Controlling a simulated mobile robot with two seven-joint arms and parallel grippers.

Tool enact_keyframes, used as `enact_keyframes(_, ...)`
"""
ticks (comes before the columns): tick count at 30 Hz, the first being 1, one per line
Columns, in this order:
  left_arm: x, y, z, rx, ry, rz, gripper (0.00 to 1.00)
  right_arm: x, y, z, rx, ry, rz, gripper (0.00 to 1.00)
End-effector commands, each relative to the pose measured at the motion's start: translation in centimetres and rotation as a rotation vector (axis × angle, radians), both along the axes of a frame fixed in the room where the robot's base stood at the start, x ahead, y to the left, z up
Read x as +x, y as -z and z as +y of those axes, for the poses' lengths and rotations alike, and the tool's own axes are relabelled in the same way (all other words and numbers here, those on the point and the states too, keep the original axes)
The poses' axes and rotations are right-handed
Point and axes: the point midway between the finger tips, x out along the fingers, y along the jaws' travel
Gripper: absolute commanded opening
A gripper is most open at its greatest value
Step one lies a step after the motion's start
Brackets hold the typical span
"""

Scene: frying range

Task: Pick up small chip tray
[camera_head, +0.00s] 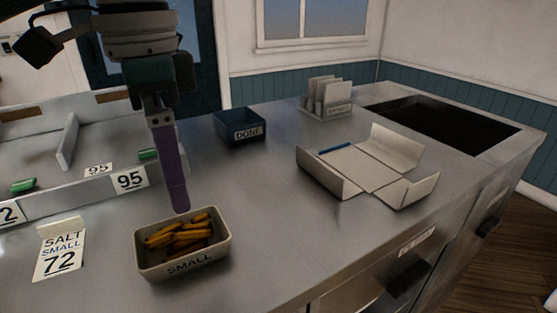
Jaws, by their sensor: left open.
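The small chip tray (183,261) is a beige open box marked SMALL with several orange-brown chips (180,234) in it. It stands on the steel counter at the lower left of the head view. My left gripper (180,207) comes down from the top left with its purple fingers pointing down. The fingertips are just above or behind the tray's far rim, and I cannot tell whether they touch it. The gripper is open and holds nothing that I can see. One finger mostly hides the other. My right gripper is not in view.
A card (61,258) reading SALT SMALL 72 lies left of the tray. A raised bin edge with 95 labels (130,180) runs behind it. A dark DONE box (240,127), a card rack (326,101) and an unfolded carton (370,166) stand farther back. The counter right of the tray is clear.

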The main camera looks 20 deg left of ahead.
Motion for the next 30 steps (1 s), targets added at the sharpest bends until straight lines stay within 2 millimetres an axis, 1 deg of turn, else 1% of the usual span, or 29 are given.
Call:
enact_keyframes(6, -0.1, 3.3, 0.1, 0.001, -0.001, 0.004, 1.00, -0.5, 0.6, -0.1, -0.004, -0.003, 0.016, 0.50)
enact_keyframes(13, -0.2, 5.4, 0.1, 0.001, -0.001, 0.003, 1.00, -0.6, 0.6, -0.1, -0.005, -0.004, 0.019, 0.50)
enact_keyframes(19, -0.5, 8.7, 0.1, 0.001, 0.000, 0.003, 1.00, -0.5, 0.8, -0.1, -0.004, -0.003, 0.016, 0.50)
enact_keyframes(23, -0.4, 9.6, 0.1, 0.001, 0.000, 0.000, 1.00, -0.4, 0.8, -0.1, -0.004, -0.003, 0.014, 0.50)
enact_keyframes(29, -0.4, 9.6, 0.1, 0.001, 0.001, -0.001, 1.00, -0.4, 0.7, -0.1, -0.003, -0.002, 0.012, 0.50)
enact_keyframes(30, -0.4, 9.6, 0.1, 0.001, 0.001, -0.001, 0.98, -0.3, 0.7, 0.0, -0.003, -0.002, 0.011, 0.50)
